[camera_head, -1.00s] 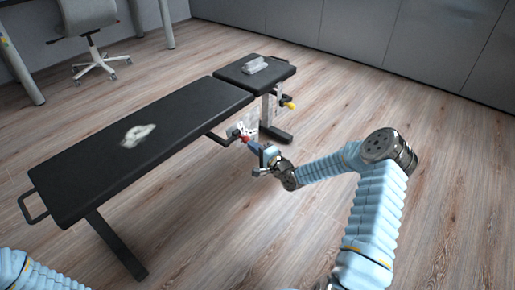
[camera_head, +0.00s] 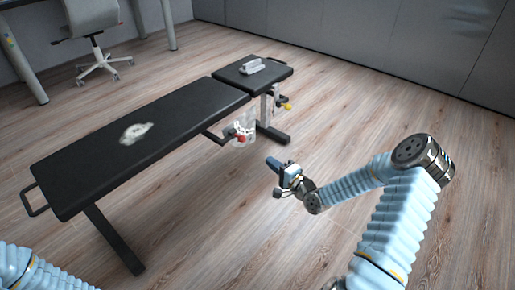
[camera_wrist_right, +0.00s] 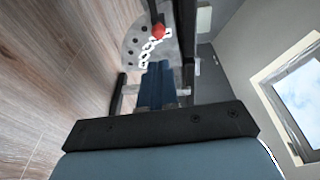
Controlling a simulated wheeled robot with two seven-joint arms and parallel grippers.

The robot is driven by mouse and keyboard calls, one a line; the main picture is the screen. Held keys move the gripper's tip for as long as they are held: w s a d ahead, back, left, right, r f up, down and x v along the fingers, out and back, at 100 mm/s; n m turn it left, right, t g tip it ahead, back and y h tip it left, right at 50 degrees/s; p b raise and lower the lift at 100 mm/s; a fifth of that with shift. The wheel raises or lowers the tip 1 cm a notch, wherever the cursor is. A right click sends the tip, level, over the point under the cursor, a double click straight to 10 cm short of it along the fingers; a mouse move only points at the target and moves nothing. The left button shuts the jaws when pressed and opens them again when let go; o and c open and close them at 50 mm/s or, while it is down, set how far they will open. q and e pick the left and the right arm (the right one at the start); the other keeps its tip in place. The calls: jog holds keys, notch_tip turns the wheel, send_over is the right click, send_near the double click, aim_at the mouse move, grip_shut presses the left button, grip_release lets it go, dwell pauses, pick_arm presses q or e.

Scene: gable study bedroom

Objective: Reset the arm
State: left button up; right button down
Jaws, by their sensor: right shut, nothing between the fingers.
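My right gripper (camera_head: 272,162) is shut and empty. It is held in the air over the floor, to the right of the black bench and apart from it. It also shows in the right wrist view (camera_wrist_right: 157,75), with its fingers together. My left arm (camera_head: 35,272) shows only at the bottom left corner of the head view; its gripper is not in view.
A black weight bench (camera_head: 150,140) carries a crumpled white cloth-like item (camera_head: 136,133) and a light grey item (camera_head: 252,66). A chair (camera_head: 98,62) stands behind. The floor at right is clear.

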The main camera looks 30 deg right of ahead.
jog(key=shift+s, duration=0.2)
jog(key=s+a+f+n+g+y+p, duration=0.1)
jog(key=s+a+f+n+g+p, duration=0.15)
jog(key=a, duration=0.55)
jog(key=s+a+f+n+g+y+p, duration=0.1)
jog(key=s+a+f+n+g+p, duration=0.2)
jog(key=a, duration=0.4)
jog(key=s+a+n+g+p, duration=0.1)
jog(key=s+a+n+g, duration=0.1)
jog(key=s, duration=0.4)
jog(key=s+a+f+n+g+h+p, duration=0.1)
jog(key=s+a+n+g+p, duration=0.1)
jog(key=s+a+n+g, duration=0.1)
jog(key=s+a+f+n+g+p, duration=0.1)
jog(key=s+a+n+g+p, duration=0.1)
jog(key=s+g, duration=0.4)
jog(key=s+a+n, duration=0.1)
jog(key=s+a, duration=0.1)
jog(key=s, duration=0.1)
jog(key=shift+s+a+h, duration=0.2)
jog(key=shift+s+h, duration=0.1)
jog(key=shift+s, duration=0.1)
jog(key=shift+w+r, duration=0.1)
